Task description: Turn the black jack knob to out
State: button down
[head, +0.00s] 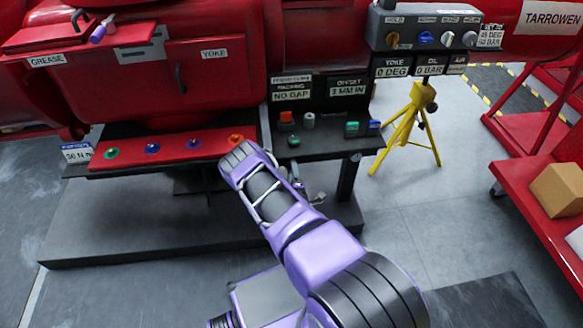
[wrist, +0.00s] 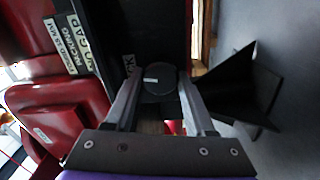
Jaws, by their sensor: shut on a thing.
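The black jack knob (wrist: 159,84) is a round black disc with a short white line on its face, in the middle of the wrist view. My gripper (wrist: 160,76) has one finger on each side of the knob and is shut on it. A label ending in "K" (wrist: 129,66) is partly covered beside the left finger. In the head view my arm covers the knob, and the fingers are hard to make out. An "OFFSET" display (head: 348,87) above the bench seems to read "MM IN"; its number is unclear.
A dark shelf (head: 330,146) with small coloured parts and a red strip (head: 172,145) with several coloured knobs lie by my forearm. A yellow tripod (head: 412,125) stands right of the bench. In the wrist view, a black angular piece (wrist: 240,85) juts out right of the fingers.

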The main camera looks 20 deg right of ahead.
jog(key=shift+n, duration=0.4)
jog(key=shift+c, duration=1.2)
grip_release()
jog(key=shift+s, duration=0.15)
